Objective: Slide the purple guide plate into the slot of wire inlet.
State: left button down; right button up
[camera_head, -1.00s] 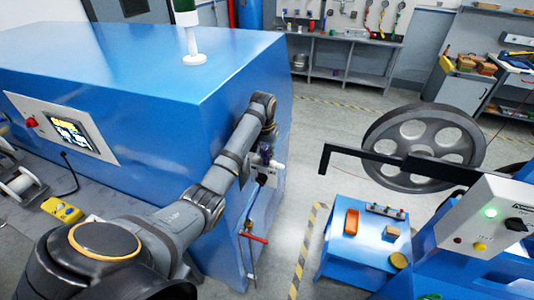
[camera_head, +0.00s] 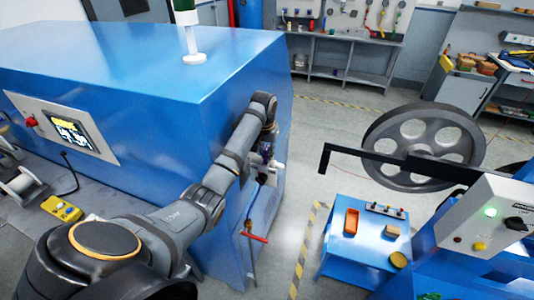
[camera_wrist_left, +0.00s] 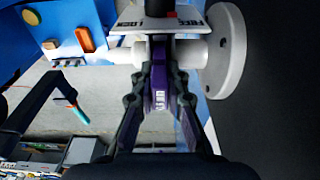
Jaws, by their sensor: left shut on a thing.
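The purple guide plate (camera_wrist_left: 159,62) stands between my left gripper's fingers (camera_wrist_left: 160,78) in the left wrist view. The gripper is shut on it. The white wire inlet (camera_wrist_left: 196,53) lies right ahead, with round white parts on both sides of the plate's front end. I cannot tell how deep the plate sits in the slot, as its tip is hidden. In the head view, my left gripper (camera_head: 267,140) is at the end face of the blue machine, next to the white inlet (camera_head: 277,167), and the purple plate (camera_head: 265,152) shows only as a small patch. My right gripper is not in view.
A white plate with lettering (camera_wrist_left: 158,24) is close ahead of the fingers. A large white disc (camera_wrist_left: 225,50) stands to its right. In the head view, a red-handled lever (camera_head: 254,237) sticks out below the inlet. A blue table (camera_head: 345,240) and a large grey wheel (camera_head: 425,145) stand to the right.

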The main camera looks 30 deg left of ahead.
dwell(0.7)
pick_arm(q)
jog(key=shift+f, duration=0.3)
jog(key=shift+s, duration=0.1)
jog(key=shift+a+r, duration=0.1)
jog(key=shift+r, duration=0.3)
jog(key=shift+f, duration=0.15)
dwell(0.4)
jog(key=shift+f, duration=0.3)
jog(key=shift+r, duration=0.45)
dwell(0.4)
